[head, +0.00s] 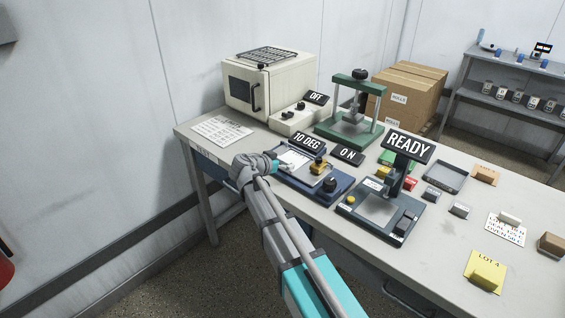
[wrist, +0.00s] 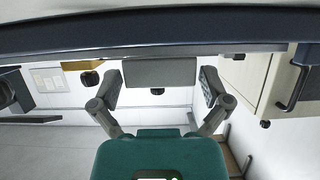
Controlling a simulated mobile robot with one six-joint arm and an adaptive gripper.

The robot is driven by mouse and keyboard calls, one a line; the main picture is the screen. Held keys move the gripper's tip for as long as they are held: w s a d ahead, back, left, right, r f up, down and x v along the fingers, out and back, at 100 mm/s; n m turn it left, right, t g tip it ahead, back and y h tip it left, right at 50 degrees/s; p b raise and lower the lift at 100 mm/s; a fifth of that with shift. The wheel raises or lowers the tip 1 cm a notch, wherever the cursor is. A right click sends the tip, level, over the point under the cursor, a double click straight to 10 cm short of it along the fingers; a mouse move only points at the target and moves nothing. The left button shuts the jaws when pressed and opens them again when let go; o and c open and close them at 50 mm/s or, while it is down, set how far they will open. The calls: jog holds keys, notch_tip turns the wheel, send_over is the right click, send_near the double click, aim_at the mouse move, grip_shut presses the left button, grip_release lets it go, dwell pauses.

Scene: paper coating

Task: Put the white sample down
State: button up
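I cannot tell if this sheet is the white sample. My gripper (head: 280,167) is low at this device's left end, its tip small and partly hidden in the head view. In the wrist view my gripper (wrist: 160,80) has its fingers spread wide. A small white block (head: 510,218) sits on a printed sheet at the right of the table.
The READY device (head: 380,212) stands right of the heated device. A green press (head: 350,130) and a cream oven (head: 270,83) stand behind. A yellow LOT A card (head: 485,270) and a tray (head: 444,177) lie to the right. Bare tabletop (head: 445,235) shows between them.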

dwell(0.4)
jog(key=p+v, duration=0.5)
jog(key=v, duration=0.8)
jog(key=shift+s+a, duration=0.25)
jog(key=shift+a, duration=0.05)
jog(key=shift+w+r+p, duration=0.1)
jog(key=shift+r+p, duration=0.1)
jog(key=shift+p, duration=0.15)
jog(key=w+d+r+g+y+p, duration=0.2)
jog(key=w+r+g+p, duration=0.1)
jog(key=p, duration=0.7)
jog(key=shift+d+r+g+y, duration=0.2)
jog(key=shift+r+g+y, duration=0.1)
jog(key=shift+r, duration=0.5)
jog(key=shift+w+f, duration=0.1)
jog(key=shift+f, duration=0.05)
